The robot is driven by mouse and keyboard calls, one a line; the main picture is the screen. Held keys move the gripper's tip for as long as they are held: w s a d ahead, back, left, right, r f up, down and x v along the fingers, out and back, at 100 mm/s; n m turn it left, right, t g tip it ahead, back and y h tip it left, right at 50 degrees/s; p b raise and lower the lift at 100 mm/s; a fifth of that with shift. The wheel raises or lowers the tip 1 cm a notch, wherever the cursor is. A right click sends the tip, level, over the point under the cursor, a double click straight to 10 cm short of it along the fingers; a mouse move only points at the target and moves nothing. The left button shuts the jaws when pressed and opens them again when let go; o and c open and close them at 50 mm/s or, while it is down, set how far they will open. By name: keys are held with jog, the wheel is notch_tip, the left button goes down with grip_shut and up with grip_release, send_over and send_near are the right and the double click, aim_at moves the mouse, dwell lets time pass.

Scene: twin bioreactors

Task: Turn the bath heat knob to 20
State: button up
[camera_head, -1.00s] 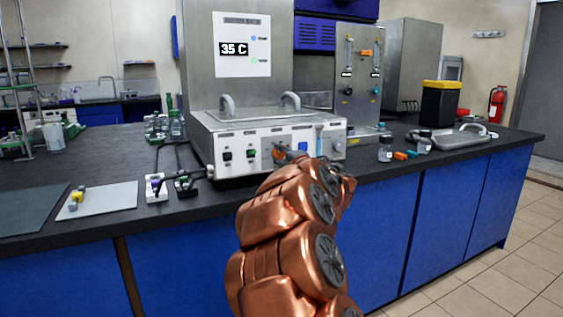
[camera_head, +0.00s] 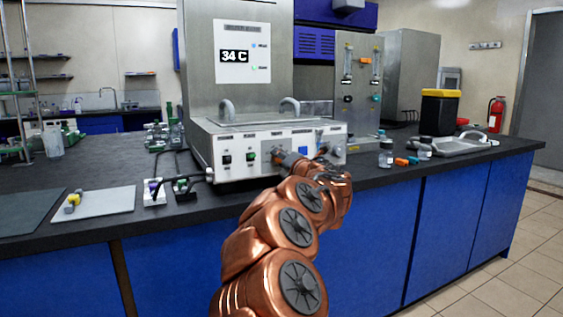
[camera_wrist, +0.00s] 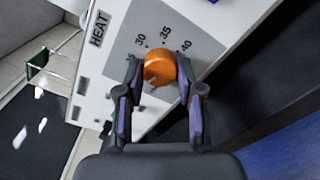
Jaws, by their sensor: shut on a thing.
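The bath (camera_head: 240,140) is a white-fronted box with two grey handles on its lid. Its display (camera_head: 234,56) above reads 34 C. In the wrist view the orange heat knob (camera_wrist: 160,68) sits on a grey dial plate (camera_wrist: 172,30) beside the word HEAT. The marks 30, 35 and 40 show around it; another mark at the left is partly covered by a finger. My gripper (camera_wrist: 160,82) is shut on the knob, one finger on each side. In the head view my wrist hides most of the knob, and my gripper (camera_head: 283,157) is at the bath's front panel.
Green and black switches (camera_head: 250,156) are left of the knob on the panel. Small power boxes (camera_head: 184,188) with cables stand on the bench to the left. Jars (camera_head: 386,154) and orange and teal pieces are to the right.

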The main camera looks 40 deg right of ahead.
jog(key=shift+f, duration=0.1)
jog(key=o, duration=1.2)
jog(key=shift+c, duration=0.2)
jog(key=v, duration=1.2)
jog(key=shift+a, duration=0.1)
